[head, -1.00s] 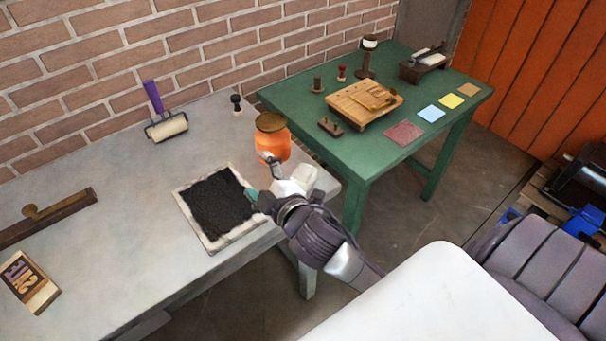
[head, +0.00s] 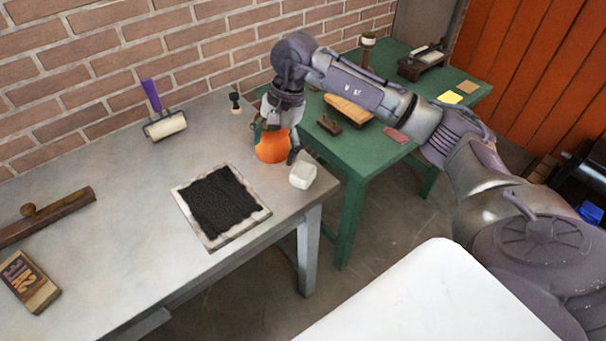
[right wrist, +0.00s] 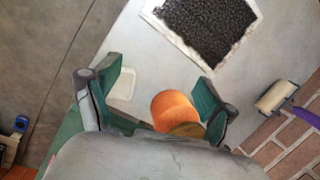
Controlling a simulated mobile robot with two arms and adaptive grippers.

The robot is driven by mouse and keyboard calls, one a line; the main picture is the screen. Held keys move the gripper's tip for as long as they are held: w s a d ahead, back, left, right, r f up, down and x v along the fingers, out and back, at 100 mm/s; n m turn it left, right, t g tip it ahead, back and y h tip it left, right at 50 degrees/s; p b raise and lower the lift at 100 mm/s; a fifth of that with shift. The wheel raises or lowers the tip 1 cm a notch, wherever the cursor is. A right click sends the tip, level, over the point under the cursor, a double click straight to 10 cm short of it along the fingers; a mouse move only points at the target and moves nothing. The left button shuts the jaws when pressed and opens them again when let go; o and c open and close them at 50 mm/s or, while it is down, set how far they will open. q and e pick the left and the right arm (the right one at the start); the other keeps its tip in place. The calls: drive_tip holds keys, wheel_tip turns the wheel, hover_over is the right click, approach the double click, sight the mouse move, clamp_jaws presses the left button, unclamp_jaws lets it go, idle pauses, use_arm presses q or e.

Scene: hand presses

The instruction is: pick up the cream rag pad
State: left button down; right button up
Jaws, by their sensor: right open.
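The cream rag pad (head: 303,175) is a small pale block near the right end of the grey table, just right of the orange jar (head: 271,148). My right gripper (head: 276,143) is open and points down at the jar, one finger on each side of it in the head view; I cannot tell whether they touch it. In the right wrist view, the pad (right wrist: 122,88) lies by the left finger and the jar (right wrist: 174,110) shows between the fingers (right wrist: 160,82), nearer the right one. Nothing is held. My left gripper is not in view.
A framed black inked slab (head: 222,203) lies left of the pad. A purple-handled roller (head: 164,124) and a small dark-handled tool (head: 235,102) stand behind, near the brick wall. The green table (head: 350,215) with several items is to the right.

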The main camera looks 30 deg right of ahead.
drive_tip(key=d+r+h, duration=0.2)
drive_tip(key=d+h, duration=0.1)
drive_tip(key=d, duration=0.4)
drive_tip(key=p, duration=0.1)
hover_over(303, 169)
drive_tip(key=shift+g, duration=0.3)
wheel_tip(303, 169, down, 8)
drive_tip(key=shift+r, duration=0.25)
drive_tip(key=shift+f, duration=0.35)
drive_tip(key=shift+s+f+p, duration=0.1)
drive_tip(key=shift+f+p, duration=0.45)
drive_tip(key=shift+p, duration=0.05)
wheel_tip(303, 169, down, 4)
drive_tip(key=shift+r+p, duration=0.15)
drive_tip(key=shift+p, duration=0.5)
drive_tip(key=shift+f, duration=0.35)
drive_tip(key=c, duration=1.3)
drive_tip(key=shift+c, duration=0.2)
drive_tip(key=shift+r, duration=0.15)
